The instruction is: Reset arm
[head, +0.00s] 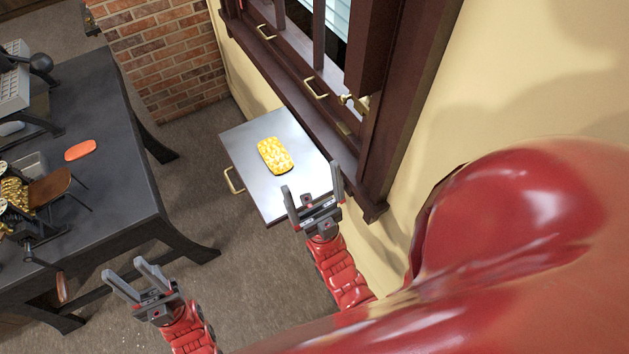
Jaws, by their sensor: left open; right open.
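My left gripper (130,282) is open and empty, low over the floor at the bottom left of the head view. My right gripper (313,203) is open, with its fingers pointing up the picture, beside the right front edge of a small grey table (244,153). Nothing shows between its fingers. A yellow patterned block-like object (275,156) lies on the small grey table, apart from the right gripper. I cannot tell what the yellow object is.
A dark wooden window frame (300,103) and a cream wall (490,80) are at the right. Brown floor (245,275) lies open between the tables.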

